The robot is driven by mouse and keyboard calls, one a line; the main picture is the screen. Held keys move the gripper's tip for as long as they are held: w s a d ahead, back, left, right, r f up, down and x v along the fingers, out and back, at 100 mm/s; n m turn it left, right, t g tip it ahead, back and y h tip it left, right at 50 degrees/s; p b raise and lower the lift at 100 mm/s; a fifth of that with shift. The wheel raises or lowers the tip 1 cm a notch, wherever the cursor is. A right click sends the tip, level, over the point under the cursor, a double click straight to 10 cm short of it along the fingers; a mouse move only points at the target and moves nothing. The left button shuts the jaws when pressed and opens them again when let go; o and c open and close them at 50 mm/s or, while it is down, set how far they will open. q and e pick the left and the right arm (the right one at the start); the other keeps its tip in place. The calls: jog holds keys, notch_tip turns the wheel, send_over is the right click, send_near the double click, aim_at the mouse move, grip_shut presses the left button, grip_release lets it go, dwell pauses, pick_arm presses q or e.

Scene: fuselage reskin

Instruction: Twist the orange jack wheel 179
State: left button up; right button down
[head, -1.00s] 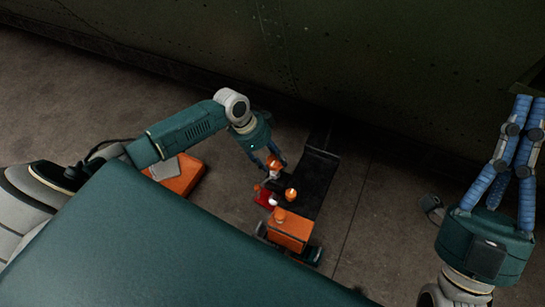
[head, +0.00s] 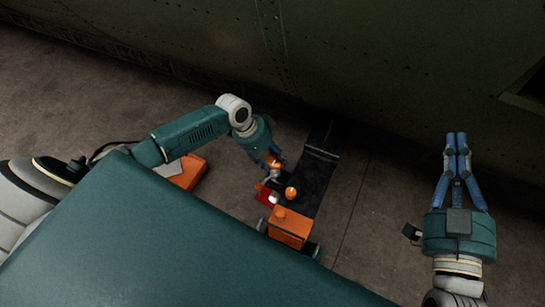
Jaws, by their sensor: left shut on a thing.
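The orange jack wheel (head: 274,161) is small and sits on the jack, between the fingertips of my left gripper (head: 273,165). My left gripper is shut on it, with the arm coming in from the left, and the fingers partly hide it. The jack has an orange body (head: 290,227) with a dark plate (head: 318,165) reaching back toward the fuselage. My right gripper (head: 456,136) is at the right, far from the jack, its blue fingers pointing up the picture with the tips close together; it holds nothing that I can see.
The dark green fuselage skin (head: 380,60) spans the back. An orange box (head: 188,172) with a pale top lies left of the jack. Another orange knob (head: 291,193) and a red part (head: 264,194) are on the jack. The concrete floor (head: 365,235) is clear between the jack and my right arm.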

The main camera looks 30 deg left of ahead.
pick_arm(q)
jog(key=o, duration=1)
jog(key=shift+w+d+r, duration=0.1)
jog(key=shift+w+r, duration=0.15)
jog(key=shift+w, duration=0.15)
jog(key=shift+o, duration=0.4)
jog(key=shift+f, duration=0.1)
jog(key=shift+s, duration=0.1)
jog(key=v, duration=1.2)
jog(key=shift+d, duration=0.1)
